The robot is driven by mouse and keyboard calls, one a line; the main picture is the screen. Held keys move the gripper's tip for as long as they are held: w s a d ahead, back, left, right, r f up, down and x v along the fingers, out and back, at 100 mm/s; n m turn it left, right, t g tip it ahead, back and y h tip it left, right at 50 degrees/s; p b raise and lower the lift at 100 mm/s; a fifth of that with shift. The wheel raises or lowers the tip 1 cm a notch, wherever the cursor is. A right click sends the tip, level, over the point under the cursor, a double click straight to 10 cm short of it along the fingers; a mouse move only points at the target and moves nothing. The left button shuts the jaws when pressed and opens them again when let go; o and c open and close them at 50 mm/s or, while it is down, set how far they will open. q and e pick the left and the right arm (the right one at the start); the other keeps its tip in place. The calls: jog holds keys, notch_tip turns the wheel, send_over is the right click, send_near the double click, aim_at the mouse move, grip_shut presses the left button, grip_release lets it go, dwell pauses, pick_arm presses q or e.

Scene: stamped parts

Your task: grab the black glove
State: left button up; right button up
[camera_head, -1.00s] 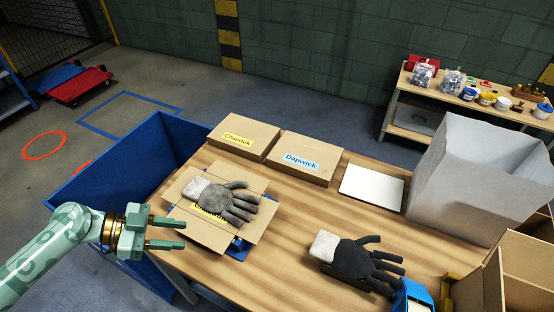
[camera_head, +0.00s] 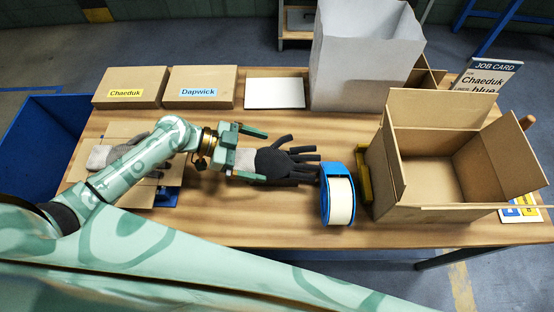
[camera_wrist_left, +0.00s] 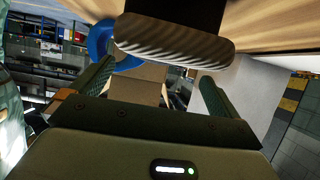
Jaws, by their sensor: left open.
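The black glove (camera_head: 272,165), with a pale cuff (camera_head: 243,160), lies flat on the wooden table, fingers pointing right. My left gripper (camera_head: 258,156) is open at its cuff end, one finger on the far side and one on the near side in the head view. I cannot tell whether they touch the glove. In the left wrist view, a ribbed cuff (camera_wrist_left: 175,42) with dark material above it fills the top middle, close to the open gripper (camera_wrist_left: 150,85). A grey glove (camera_head: 100,157) on flattened cardboard at left is partly hidden by my arm. My right gripper is not in view.
A blue tape roll (camera_head: 325,205) stands right of the glove's fingertips, before an open cardboard box (camera_head: 410,185). Flat boxes labelled Chaeduk (camera_head: 125,92) and Dapwick (camera_head: 198,93), a white panel (camera_head: 274,94) and a large grey bin (camera_head: 350,60) line the back. The table's front middle is clear.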

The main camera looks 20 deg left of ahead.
aim_at(272, 159)
pick_arm(q)
jog(key=x, duration=0.4)
jog(key=shift+f, duration=0.2)
jog(key=shift+s, duration=0.1)
jog(key=c, duration=0.7)
jog(key=shift+c, duration=0.2)
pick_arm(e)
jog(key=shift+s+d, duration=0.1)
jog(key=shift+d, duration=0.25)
pick_arm(q)
jog(key=shift+r, duration=0.1)
